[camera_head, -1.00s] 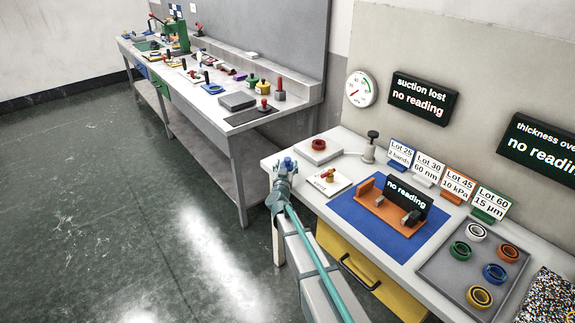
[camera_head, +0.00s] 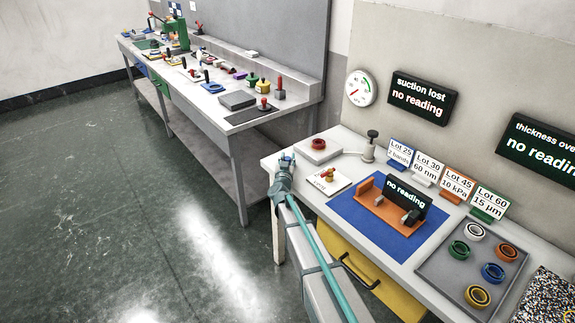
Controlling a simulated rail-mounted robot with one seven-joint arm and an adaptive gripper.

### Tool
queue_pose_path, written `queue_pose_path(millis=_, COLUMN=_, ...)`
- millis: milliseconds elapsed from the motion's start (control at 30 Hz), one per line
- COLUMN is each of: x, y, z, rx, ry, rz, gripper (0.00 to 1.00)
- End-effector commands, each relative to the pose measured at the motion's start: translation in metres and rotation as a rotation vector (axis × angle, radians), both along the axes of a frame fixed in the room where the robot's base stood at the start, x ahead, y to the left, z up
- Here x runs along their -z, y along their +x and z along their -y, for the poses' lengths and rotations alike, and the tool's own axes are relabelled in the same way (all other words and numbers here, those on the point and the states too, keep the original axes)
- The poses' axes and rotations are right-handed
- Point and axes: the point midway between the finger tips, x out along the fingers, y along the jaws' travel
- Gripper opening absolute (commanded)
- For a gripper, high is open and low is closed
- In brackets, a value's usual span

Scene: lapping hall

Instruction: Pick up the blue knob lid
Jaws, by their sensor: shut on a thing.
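My gripper (camera_head: 287,160) is at the left end of the near bench (camera_head: 390,222), by its corner. It is shut on the blue knob lid, and only a little blue shows between and beside the fingers. My gripper and wrist hide most of the lid. I cannot tell whether the lid still touches the bench top.
A white block with a red ring (camera_head: 318,146) and a white card with a small red and yellow piece (camera_head: 328,179) are close to the right. An orange fixture (camera_head: 384,215) stands on a blue mat (camera_head: 350,216). A grey tray (camera_head: 438,267) holds several rings.

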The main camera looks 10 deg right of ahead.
Motion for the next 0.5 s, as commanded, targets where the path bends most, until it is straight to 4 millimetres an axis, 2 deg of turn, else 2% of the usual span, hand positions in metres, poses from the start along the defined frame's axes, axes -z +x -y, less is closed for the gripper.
queue_pose_path(millis=433, x=-0.0014, y=-0.0002, z=0.0002, rx=0.001, ry=-0.001, rz=0.001, gripper=0.00)
queue_pose_path(millis=500, x=-0.0023, y=-0.0055, z=-0.0012, rx=0.000, ry=-0.001, rz=0.001, gripper=0.00)
